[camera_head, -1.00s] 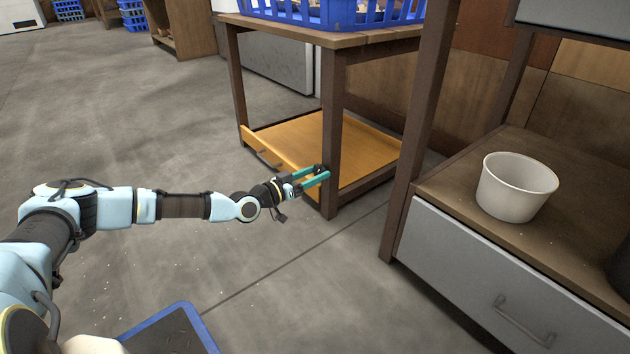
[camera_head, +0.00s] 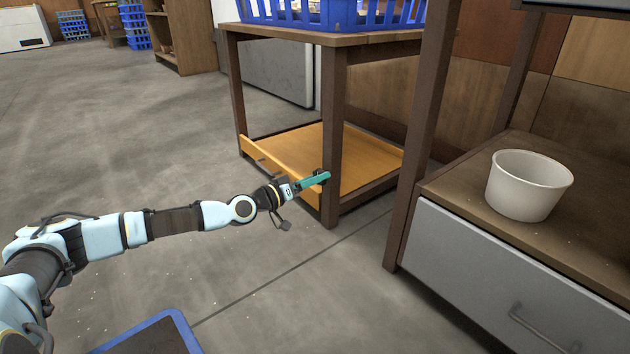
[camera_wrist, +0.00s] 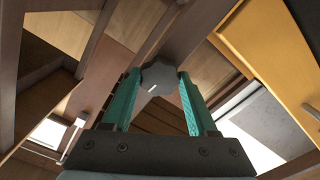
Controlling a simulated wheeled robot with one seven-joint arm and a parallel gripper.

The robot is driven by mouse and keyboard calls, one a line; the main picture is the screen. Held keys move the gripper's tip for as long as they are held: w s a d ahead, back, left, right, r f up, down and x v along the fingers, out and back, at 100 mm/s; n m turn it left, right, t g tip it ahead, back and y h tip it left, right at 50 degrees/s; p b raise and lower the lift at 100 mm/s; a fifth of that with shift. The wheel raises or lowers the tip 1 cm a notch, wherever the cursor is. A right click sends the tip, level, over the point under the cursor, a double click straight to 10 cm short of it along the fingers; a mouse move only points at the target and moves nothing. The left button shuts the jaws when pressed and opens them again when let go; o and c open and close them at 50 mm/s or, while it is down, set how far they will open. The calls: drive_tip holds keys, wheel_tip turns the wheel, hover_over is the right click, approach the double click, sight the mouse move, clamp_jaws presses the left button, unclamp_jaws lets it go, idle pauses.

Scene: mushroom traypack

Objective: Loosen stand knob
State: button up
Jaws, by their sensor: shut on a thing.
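The stand (camera_head: 333,110) is a brown wooden frame with a low orange shelf (camera_head: 305,150). Its knob (camera_wrist: 159,77) is dark grey and lobed, with a small white mark, and sits on the stand's front leg. My gripper (camera_head: 322,176) reaches the lower part of that leg from the left. In the wrist view its two teal fingers (camera_wrist: 160,88) are on either side of the knob, shut on it. In the head view the knob is a small dark shape, mostly hidden by the fingers.
A blue crate (camera_head: 345,22) stands on top of the stand. At right, a brown rack with a grey drawer (camera_head: 480,275) holds a white bucket (camera_head: 527,186). Open concrete floor (camera_head: 130,130) lies to the left. A blue-edged tray (camera_head: 178,322) is at the bottom.

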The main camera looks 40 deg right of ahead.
drive_tip(key=shift+f, duration=0.1)
drive_tip(key=o, duration=1.4)
drive_tip(key=shift+c, duration=0.2)
drive_tip(key=a, duration=0.7)
drive_tip(key=shift+w+a, duration=0.2)
drive_tip(key=shift+a, duration=0.05)
drive_tip(key=shift+p, duration=0.3)
